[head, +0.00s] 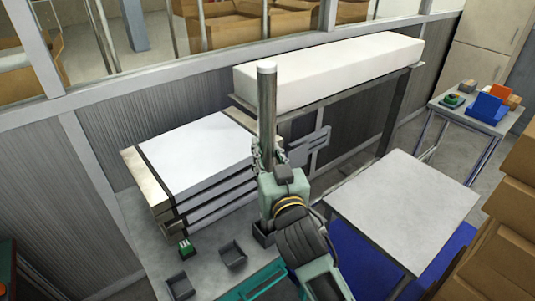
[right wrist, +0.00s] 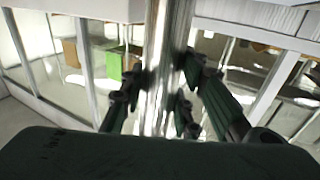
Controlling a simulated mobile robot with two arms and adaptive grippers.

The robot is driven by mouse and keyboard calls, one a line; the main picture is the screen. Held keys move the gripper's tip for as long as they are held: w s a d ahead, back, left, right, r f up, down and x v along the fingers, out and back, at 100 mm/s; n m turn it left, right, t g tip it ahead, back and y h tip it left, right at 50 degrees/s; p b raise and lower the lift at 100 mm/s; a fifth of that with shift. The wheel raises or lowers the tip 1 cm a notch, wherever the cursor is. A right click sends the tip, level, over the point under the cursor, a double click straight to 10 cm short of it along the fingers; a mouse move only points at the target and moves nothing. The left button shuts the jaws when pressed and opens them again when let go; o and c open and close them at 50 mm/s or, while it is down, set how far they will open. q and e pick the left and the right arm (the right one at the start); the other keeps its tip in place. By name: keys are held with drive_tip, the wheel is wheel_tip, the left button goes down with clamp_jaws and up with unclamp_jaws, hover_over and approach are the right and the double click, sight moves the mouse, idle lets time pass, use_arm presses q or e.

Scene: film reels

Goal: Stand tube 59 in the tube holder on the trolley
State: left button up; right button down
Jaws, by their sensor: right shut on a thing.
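A tall grey metallic tube (head: 266,95) stands upright in my right gripper (head: 266,158), which is shut around it. Its lighter top end rises well above the gripper. In the right wrist view the tube (right wrist: 165,60) runs between the fingers (right wrist: 160,108). Its lower end is hidden behind my gripper and arm in the head view. No number can be read on it. I cannot tell which thing is the tube holder. A small trolley-like table (head: 447,121) at the far right carries blue and orange items. My left gripper is not in view.
A bench (head: 150,247) at left carries stacked white-topped slabs (head: 195,150) and small grey bins (head: 232,254). A long white block (head: 330,68) lies on a rack behind. A bare grey tabletop (head: 402,205) is at right. Cardboard boxes (head: 515,220) stand at the right edge.

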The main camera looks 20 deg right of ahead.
drive_tip(key=shift+f, duration=0.15)
drive_tip(key=c, duration=1.7)
unclamp_jaws()
drive_tip(key=shift+o, duration=0.4)
drive_tip(key=shift+f, duration=0.2)
drive_tip(key=shift+s+a, duration=0.15)
drive_tip(key=shift+s, duration=2.7)
drive_tip(key=s+b, duration=0.1)
drive_tip(key=s, duration=0.4)
drive_tip(key=shift+s+a, duration=0.2)
